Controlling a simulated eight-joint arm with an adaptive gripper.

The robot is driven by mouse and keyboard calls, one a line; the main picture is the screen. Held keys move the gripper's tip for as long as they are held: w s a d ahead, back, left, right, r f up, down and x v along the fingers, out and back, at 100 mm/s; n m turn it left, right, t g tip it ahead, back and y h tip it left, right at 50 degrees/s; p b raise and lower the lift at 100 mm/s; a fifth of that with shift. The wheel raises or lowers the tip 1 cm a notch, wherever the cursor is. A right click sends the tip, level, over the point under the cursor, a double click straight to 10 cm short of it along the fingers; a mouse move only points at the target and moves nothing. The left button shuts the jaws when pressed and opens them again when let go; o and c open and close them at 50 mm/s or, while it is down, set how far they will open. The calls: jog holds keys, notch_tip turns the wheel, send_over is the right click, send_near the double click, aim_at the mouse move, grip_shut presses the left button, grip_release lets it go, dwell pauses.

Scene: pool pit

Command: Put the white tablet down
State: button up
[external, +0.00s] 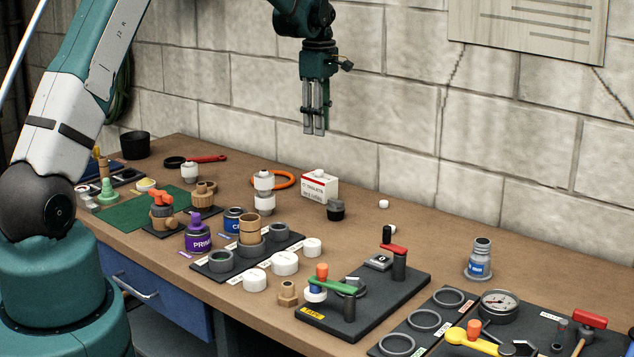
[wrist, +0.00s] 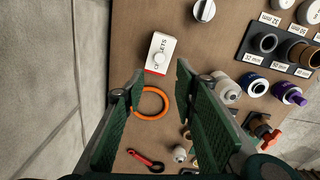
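A small white tablet-like disc (wrist: 160,58) sits on top of the white-and-red tablets box (external: 319,187), which stands on the bench near the wall; the box also shows in the wrist view (wrist: 154,66). Another small white piece (external: 384,204) lies on the bench to the right of the box. I cannot tell for certain which is the task's tablet. My gripper (external: 314,131) hangs high above the bench, pointing down, behind and above the box. In the wrist view its fingers (wrist: 160,72) are apart with nothing between them.
An orange ring (external: 285,180) and white fittings (external: 264,191) stand left of the box. A dark knob (external: 336,210) is just in front of it. Black trays with tools (external: 400,298) fill the front right. The block wall (external: 420,90) runs behind. Bench near the wall is mostly clear.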

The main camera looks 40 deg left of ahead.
jog(key=s+d+r+m+t, duration=0.2)
jog(key=s+d+r+m, duration=0.3)
jog(key=s+r, duration=0.55)
jog(key=s+d+r+m+t, duration=0.1)
jog(key=s+d+r+m, duration=0.35)
jog(key=s+r, duration=0.6)
jog(key=s+d+f+m+t, duration=0.1)
jog(key=s+d+m, duration=0.1)
jog(key=s, duration=0.7)
jog(key=s+d+f+m+t, duration=0.1)
jog(key=s+d+m, duration=0.2)
jog(key=s, duration=0.7)
jog(key=s+d+f+m+t, duration=0.2)
jog(key=s+m, duration=0.3)
jog(key=s, duration=0.5)
jog(key=shift+s+d+m, duration=0.15)
jog(key=shift+d+m, duration=0.05)
jog(key=shift+m, duration=0.15)
